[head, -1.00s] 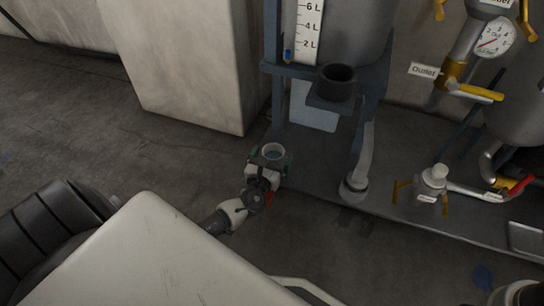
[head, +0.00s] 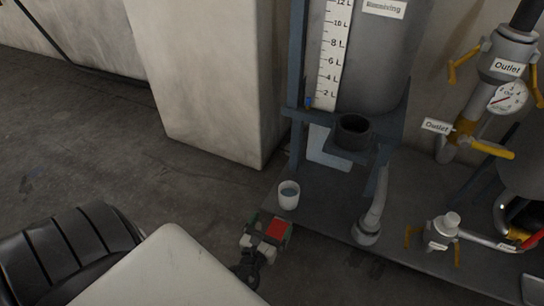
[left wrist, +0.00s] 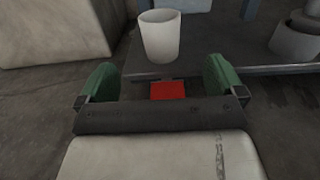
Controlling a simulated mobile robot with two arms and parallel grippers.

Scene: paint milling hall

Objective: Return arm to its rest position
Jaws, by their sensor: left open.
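My left gripper (head: 272,228) is low in the middle of the head view, in front of the platform's edge. In the left wrist view its two green fingers (left wrist: 160,80) stand wide apart with nothing between them. The cup (left wrist: 160,36) also shows ahead of the fingers in the left wrist view. My right gripper is not in view.
The dark platform (head: 330,212) carries a tank (head: 382,60) with a litre scale and a dark round holder (head: 353,131). Valves and pipes with an outlet gauge (head: 508,98) stand at the right. A pale pillar (head: 205,80) rises behind.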

